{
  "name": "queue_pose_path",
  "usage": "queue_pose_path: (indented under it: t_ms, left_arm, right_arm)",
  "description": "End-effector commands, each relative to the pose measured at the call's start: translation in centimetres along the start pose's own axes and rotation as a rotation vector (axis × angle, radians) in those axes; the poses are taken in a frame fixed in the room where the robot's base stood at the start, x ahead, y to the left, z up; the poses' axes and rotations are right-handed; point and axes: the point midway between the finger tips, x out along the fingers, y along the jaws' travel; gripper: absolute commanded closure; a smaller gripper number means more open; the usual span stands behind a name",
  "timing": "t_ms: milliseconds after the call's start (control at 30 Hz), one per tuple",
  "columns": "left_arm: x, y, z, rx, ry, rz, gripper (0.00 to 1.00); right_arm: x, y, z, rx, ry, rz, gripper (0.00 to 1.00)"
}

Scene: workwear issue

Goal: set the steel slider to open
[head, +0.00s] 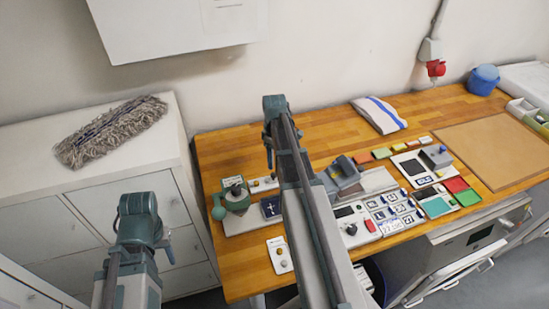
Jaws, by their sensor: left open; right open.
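I cannot clearly single out the steel slider at this size. Small fittings sit on the bench: a white plate with small knobs (280,255) at the front left edge, another small plate (263,184) behind it, and a green-based device with a round knob (236,197). My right gripper (270,135) is at the far end of the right arm, above the bench and apart from these fittings; its fingers are hard to make out. My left gripper (137,208) is left of the bench, in front of the white cabinet, holding nothing visible. My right arm hides part of the bench middle.
The wooden bench (225,150) also carries a panel of labelled tiles (390,215), grey block-like devices (343,172), coloured pads (437,206), a folded cloth (380,115) and a brown board (500,148). A mop head (110,130) lies on the cabinet (60,195). The bench's back left is clear.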

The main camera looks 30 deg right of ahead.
Motion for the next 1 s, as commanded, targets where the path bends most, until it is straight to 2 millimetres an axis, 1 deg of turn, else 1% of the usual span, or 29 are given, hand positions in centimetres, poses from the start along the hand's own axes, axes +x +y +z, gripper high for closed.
queue_pose_path:
  t_ms: [33, 300, 400, 533, 1000]
  left_arm:
    - [-1.6, -0.1, 0.1, -0.001, 0.0, 0.0, 0.5]
    - [-5.5, -0.5, 0.3, -0.01, 0.0, 0.002, 0.5]
    - [-6.4, -0.6, 0.4, -0.012, 0.0, 0.002, 0.5]
    - [-6.7, -0.6, 0.4, -0.014, 0.0, 0.003, 0.5]
    - [-6.6, -0.6, 0.4, -0.014, 0.0, 0.003, 0.5]
  right_arm:
    - [-1.6, 0.0, 0.0, 0.0, 0.0, 0.0, 0.41]
    - [-5.5, 0.0, 0.0, 0.001, 0.0, 0.001, 0.41]
    - [-6.4, 0.0, 0.0, 0.001, -0.001, 0.001, 0.41]
    - [-6.8, 0.0, 0.0, 0.001, -0.001, 0.001, 0.41]
    - [-6.7, 0.0, 0.0, 0.001, -0.001, 0.001, 0.41]
